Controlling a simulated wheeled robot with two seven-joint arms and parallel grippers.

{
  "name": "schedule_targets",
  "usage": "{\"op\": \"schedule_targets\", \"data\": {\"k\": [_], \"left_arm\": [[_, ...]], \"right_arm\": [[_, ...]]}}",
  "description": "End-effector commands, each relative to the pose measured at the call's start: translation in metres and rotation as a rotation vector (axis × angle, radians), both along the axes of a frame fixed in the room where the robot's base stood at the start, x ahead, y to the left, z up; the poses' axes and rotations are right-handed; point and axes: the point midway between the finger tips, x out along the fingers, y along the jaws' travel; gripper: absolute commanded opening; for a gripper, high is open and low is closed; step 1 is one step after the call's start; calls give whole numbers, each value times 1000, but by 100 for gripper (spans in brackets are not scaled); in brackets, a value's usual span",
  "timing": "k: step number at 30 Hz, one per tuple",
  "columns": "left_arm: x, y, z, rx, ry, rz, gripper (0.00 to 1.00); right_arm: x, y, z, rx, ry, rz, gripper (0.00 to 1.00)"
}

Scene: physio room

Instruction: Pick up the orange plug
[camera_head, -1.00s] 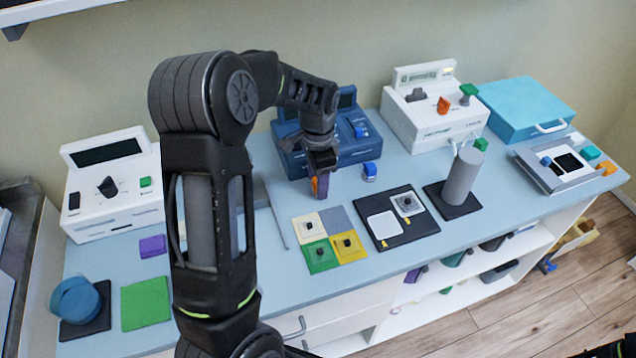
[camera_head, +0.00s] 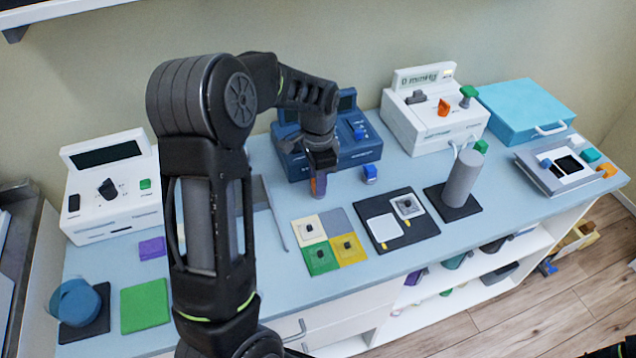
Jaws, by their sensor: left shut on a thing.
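My left arm reaches over the counter from the left, and its left gripper (camera_head: 318,188) points down in front of the dark blue device. It is shut on a small piece, of which only a sliver with an orange tint shows between the fingers. I take this to be the orange plug (camera_head: 313,187); the fingers hide most of it. It is low over the counter, and I cannot tell whether it touches the surface.
The dark blue device (camera_head: 350,155) stands right behind the gripper, with a blue plug (camera_head: 369,174) to its right. The four-coloured pad (camera_head: 322,257) and a black board (camera_head: 425,228) lie in front. A grey cylinder (camera_head: 463,178) stands further right.

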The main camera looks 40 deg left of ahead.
Motion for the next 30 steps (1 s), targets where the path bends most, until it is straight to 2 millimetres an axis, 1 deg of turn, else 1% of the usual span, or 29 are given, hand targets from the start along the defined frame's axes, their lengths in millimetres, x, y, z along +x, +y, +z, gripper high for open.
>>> {"op": "schedule_targets", "data": {"k": [5, 12, 15, 20, 30], "left_arm": [[1, 0, 24, 1, -7, 0, 1], [1, 0, 71, 0, -6, 0, 1], [1, 0, 85, 1, -4, -1, 1], [0, 0, 95, 0, -1, 0, 1], [0, 0, 95, -1, -1, 0, 1]], "right_arm": [[1, 0, -5, 1, -1, 1, 36], [1, 1, -11, 3, -4, 2, 36], [2, 1, -12, 3, -5, 1, 36], [2, 1, -12, 4, -6, 1, 36], [2, 1, -12, 4, -6, 1, 36]]}}
